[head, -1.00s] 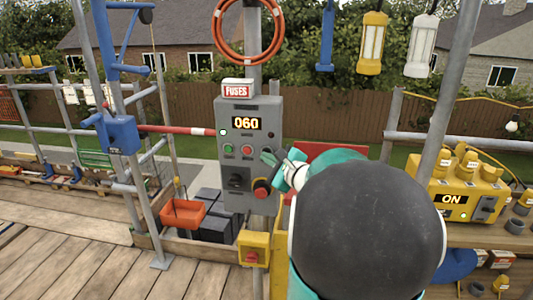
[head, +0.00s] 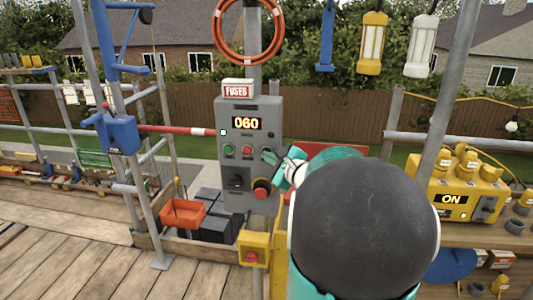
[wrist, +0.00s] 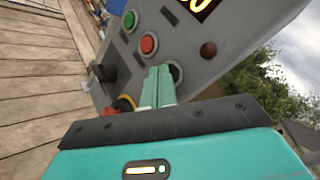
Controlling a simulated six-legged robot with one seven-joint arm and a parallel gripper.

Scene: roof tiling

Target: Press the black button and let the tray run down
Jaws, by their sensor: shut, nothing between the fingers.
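The grey control box (head: 236,185) stands upright on a post and its display reads 060. The black button (wrist: 178,70) is on its face beside the red button (wrist: 149,43), with the green button (wrist: 130,20) beyond. My gripper (head: 268,156) is shut and empty, with its fingertips right at the black button. In the wrist view its two pale green fingers (wrist: 158,86) lie together and partly cover that button. I cannot tell whether they touch it or whether it is pushed in. An orange tray (head: 183,214) hangs low, left of the box.
A dark switch (head: 236,180) and a red emergency knob (head: 262,188) sit lower on the box. A yellow box with a red button (head: 253,249) is below. A red-and-white bar (head: 180,130) meets the box from the left. A yellow power unit (head: 455,187) stands right.

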